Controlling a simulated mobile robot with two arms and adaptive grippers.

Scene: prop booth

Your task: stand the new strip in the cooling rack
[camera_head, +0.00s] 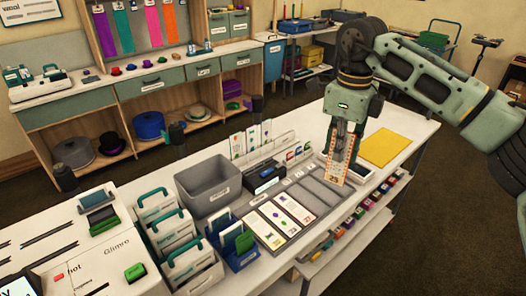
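My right gripper (343,150) is shut on an upright strip (337,166) with an orange border and small printed marks. It holds the strip above the right part of the white table (408,130). Left of it, a clear rack (252,150) holds upright printed cards behind a black device (266,179). Small upright pieces with coloured edges (298,154) stand between that rack and my gripper. I cannot tell for certain which of these is the cooling rack. My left gripper is not in view.
A grey compartment tray (292,236) holds cards at its near end. A grey bin (209,185), handled holders (188,258) and a blue holder (236,244) crowd the left. A yellow sheet (383,147) lies flat at right. Coloured items fill the shelf below the table's front edge.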

